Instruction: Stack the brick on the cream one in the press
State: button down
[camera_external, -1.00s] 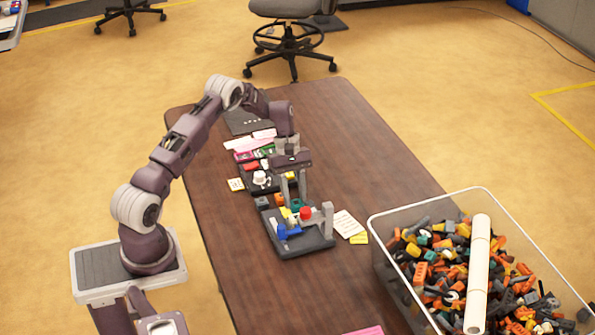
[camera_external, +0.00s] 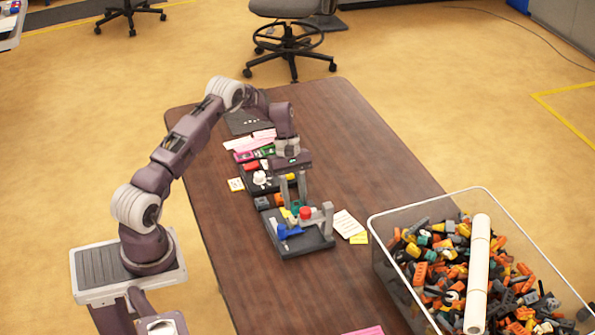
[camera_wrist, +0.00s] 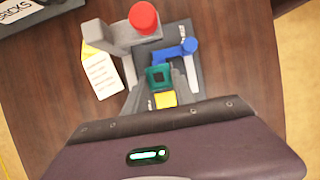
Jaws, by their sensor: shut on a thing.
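My gripper (camera_wrist: 161,80) points down over the press and is shut on a teal brick (camera_wrist: 160,77), which sits between the fingertips. In the external view my gripper (camera_external: 295,203) is at the back part of the press. The press (camera_external: 308,245) has a dark base, a grey upright, a red knob (camera_wrist: 143,18) and a blue handle (camera_wrist: 180,52). A yellow block (camera_wrist: 165,99) shows just below the teal brick in the wrist view. I cannot make out a cream brick; it may be hidden under the held brick or the fingers.
The grey upright (camera_external: 326,217) and red knob stand close beside my fingers. A clear bin (camera_external: 400,275) of bricks stands at the right. The near table is mostly clear.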

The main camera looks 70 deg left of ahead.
jog(key=shift+f, duration=0.2)
jog(key=shift+f, duration=0.45)
jog(key=shift+f, duration=0.1)
dwell(0.3)
jog(key=shift+f, duration=0.25)
jog(key=shift+f, duration=0.15)
dwell(0.4)
jog(key=c, duration=0.6)
grip_release()
jog(key=shift+o, duration=0.2)
